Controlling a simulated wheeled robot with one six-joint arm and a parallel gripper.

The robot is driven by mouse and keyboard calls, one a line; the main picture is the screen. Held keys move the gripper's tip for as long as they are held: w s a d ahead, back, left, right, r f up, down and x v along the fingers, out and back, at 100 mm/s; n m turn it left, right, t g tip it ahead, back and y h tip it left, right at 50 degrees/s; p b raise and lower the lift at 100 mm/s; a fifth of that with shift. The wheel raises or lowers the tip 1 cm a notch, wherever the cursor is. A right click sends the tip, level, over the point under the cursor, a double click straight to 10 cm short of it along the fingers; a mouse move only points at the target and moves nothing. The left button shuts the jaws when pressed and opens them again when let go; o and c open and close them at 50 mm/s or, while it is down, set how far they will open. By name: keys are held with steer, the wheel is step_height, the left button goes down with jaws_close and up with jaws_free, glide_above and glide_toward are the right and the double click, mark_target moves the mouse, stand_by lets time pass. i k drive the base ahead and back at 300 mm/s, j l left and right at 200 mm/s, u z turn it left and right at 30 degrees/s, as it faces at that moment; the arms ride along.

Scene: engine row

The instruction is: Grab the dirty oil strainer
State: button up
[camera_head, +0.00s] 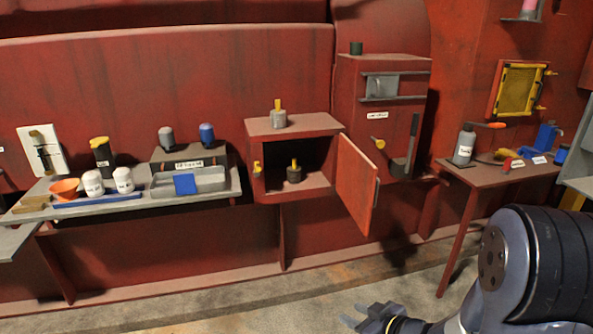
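A dark, cylindrical strainer with a yellow handle (294,173) stands upright inside the open red cabinet, on its floor. A lighter grey strainer with a yellow handle (278,117) stands on top of the cabinet. The darker one looks like the dirty one. The red cabinet (290,125) has its door (356,185) swung open to the right. My gripper (356,314) is low at the bottom of the view, right of centre, apart from the cabinet and above the floor. Its fingers look spread and empty.
A shelf on the left holds white jars (93,183), an orange funnel (65,188) and a grey tray (212,180). A taller red box (385,100) stands right of the cabinet. A side table (485,175) with tools is at right. The floor in front is clear.

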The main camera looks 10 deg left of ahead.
mark_target(294, 172)
steer(key=i+j+z, duration=0.35)
steer(key=i+j, duration=1.9)
steer(key=i, duration=0.15)
